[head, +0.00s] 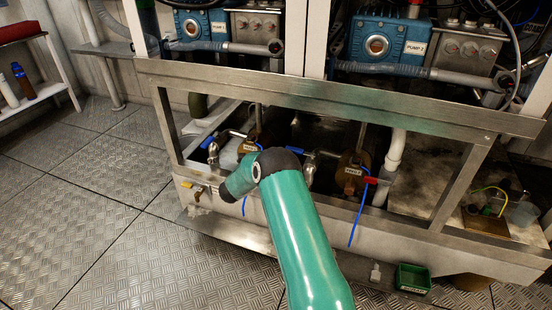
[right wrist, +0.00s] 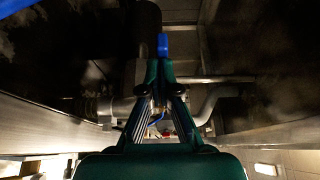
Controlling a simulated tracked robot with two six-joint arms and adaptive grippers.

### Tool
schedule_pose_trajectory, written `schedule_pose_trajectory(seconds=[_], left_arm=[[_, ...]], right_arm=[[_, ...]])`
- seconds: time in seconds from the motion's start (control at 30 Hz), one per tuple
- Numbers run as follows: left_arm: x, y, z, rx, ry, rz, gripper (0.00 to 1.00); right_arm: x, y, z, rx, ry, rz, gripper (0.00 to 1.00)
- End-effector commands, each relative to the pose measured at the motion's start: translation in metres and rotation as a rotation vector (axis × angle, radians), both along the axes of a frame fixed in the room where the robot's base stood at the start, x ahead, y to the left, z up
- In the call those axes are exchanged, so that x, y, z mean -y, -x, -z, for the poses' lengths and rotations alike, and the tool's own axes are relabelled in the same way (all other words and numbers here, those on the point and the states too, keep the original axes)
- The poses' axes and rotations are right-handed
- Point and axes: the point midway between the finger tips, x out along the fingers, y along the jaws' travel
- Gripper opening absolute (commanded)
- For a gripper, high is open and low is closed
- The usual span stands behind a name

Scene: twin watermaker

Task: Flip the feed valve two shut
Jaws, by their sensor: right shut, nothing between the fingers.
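In the head view two blue-handled valves show inside the steel frame: a left blue lever (head: 208,141), and a second blue lever (head: 295,150) just beyond my green arm, on the pipe beside the brown housing under pump 2. I take the second as feed valve two; no label on it is readable. My right gripper is hidden behind my arm in the head view. In the right wrist view my right gripper (right wrist: 164,78) is shut and empty, with a blue lever (right wrist: 163,45) just beyond its fingertips. I cannot tell whether they touch. My left gripper is not in view.
The steel frame's top rail (head: 330,105) crosses in front of the valves. A red-handled valve (head: 370,180) and a white pipe (head: 396,150) stand to the right. A green bin (head: 412,278) sits low at the front. The floor (head: 110,235) at left is clear.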

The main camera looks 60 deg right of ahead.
Motion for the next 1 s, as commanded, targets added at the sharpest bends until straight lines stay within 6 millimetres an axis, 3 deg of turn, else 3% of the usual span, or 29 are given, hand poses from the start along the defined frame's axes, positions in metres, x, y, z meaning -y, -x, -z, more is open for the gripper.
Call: schedule_pose_trajectory(seconds=[0.77, 1.0], left_arm=[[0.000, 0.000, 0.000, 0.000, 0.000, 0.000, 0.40], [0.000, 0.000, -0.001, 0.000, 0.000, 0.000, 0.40]], right_arm=[[0.003, -0.009, -0.002, 0.004, 0.002, -0.018, 0.00], [-0.020, -0.010, -0.001, 0.000, -0.001, -0.017, 0.00]])
